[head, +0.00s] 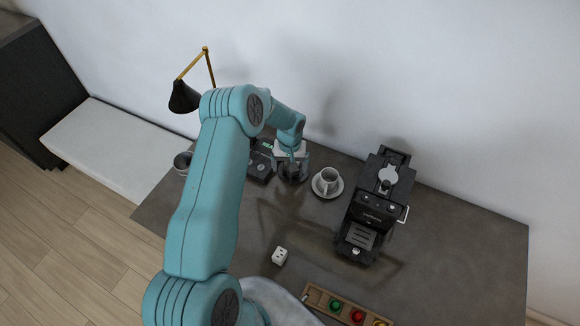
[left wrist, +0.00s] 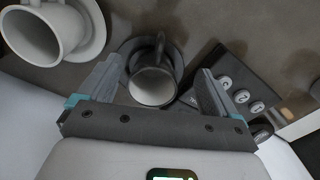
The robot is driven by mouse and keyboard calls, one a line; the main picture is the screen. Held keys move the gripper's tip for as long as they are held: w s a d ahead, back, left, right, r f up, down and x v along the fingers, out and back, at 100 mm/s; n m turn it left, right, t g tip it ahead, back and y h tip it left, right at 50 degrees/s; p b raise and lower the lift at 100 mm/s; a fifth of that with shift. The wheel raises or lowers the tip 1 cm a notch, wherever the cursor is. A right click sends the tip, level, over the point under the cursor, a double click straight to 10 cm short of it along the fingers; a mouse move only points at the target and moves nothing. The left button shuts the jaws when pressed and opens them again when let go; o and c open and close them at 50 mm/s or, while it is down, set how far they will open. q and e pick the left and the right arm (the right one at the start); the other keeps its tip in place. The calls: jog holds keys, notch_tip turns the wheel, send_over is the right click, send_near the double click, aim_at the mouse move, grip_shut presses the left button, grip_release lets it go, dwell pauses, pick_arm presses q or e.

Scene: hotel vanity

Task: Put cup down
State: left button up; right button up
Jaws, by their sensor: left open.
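A dark cup (left wrist: 152,86) with a pale inside stands on a dark saucer (left wrist: 128,47) in the left wrist view, its handle pointing up in the picture. My left gripper (left wrist: 158,68) is open, with one finger on each side of this cup; I cannot tell whether either finger touches it. In the head view my left gripper (head: 292,174) is low over the back of the counter and mostly hides the dark cup. A white cup (head: 327,177) on a white saucer (head: 337,191) stands just right of it. My right gripper is not in view.
A black telephone (left wrist: 236,90) sits close beside the gripper's right finger. A black coffee machine (head: 377,205) stands right of the white cup. The counter's right side (head: 460,255) is clear.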

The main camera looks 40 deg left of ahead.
pick_arm(q)
notch_tip(320, 180, up, 10)
jog(key=p, duration=0.2)
jog(key=shift+p, duration=0.4)
jog(key=shift+s, duration=0.1)
